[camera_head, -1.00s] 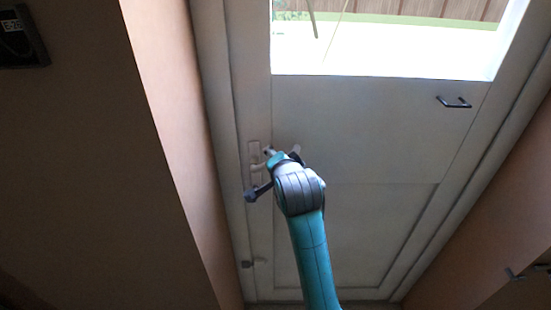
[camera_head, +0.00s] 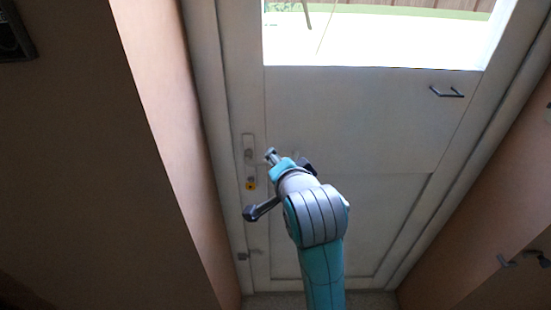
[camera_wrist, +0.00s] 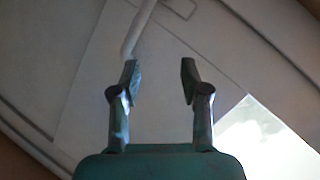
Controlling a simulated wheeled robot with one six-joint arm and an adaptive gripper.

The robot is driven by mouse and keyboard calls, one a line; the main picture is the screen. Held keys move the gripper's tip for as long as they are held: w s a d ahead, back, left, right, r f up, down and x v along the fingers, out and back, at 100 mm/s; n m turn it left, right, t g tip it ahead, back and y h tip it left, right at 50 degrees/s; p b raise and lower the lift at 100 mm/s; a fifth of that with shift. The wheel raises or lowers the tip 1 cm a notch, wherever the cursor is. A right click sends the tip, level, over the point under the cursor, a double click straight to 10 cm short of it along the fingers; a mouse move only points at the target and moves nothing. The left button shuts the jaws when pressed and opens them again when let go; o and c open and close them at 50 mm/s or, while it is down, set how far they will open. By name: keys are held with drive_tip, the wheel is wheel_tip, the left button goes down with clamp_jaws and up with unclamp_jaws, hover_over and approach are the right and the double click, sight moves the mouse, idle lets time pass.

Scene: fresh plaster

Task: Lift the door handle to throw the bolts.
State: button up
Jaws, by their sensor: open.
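The pale door (camera_head: 350,120) fills most of the head view and looks closed. Its long handle plate (camera_head: 249,143) is at the door's left side, with a yellow lock cylinder (camera_head: 251,184) low on it. My gripper (camera_head: 270,155) is just right of the plate; how far it stands off the door is unclear. In the wrist view the pale lever handle (camera_wrist: 138,30) slants down, its end close to my left fingertip. My gripper (camera_wrist: 160,66) is open there, with nothing between its fingers. I cannot tell whether the finger touches the lever. In the head view the lever is not clear.
A dark pull handle (camera_head: 447,92) is on the door's upper right, under the bright window (camera_head: 370,38). Walls stand close on both sides. Dark hooks (camera_head: 520,260) are on the right wall. A dark box (camera_head: 14,32) is at the upper left.

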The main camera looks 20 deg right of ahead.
drive_tip(key=shift+s, duration=0.25)
idle(0.3)
drive_tip(key=s+d+f+n+y, duration=0.1)
drive_tip(key=s+f+n, duration=0.3)
drive_tip(key=s+f, duration=0.55)
drive_tip(key=s+f+n, duration=0.3)
drive_tip(key=s+f, duration=0.4)
drive_tip(key=f, duration=0.5)
drive_tip(key=s+n+t, duration=0.1)
drive_tip(key=s+n, duration=0.4)
drive_tip(key=s, duration=2.1)
drive_tip(key=shift+s+d+f+n, duration=0.25)
drive_tip(key=shift+d+f+n, duration=0.1)
drive_tip(key=shift+d, duration=0.1)
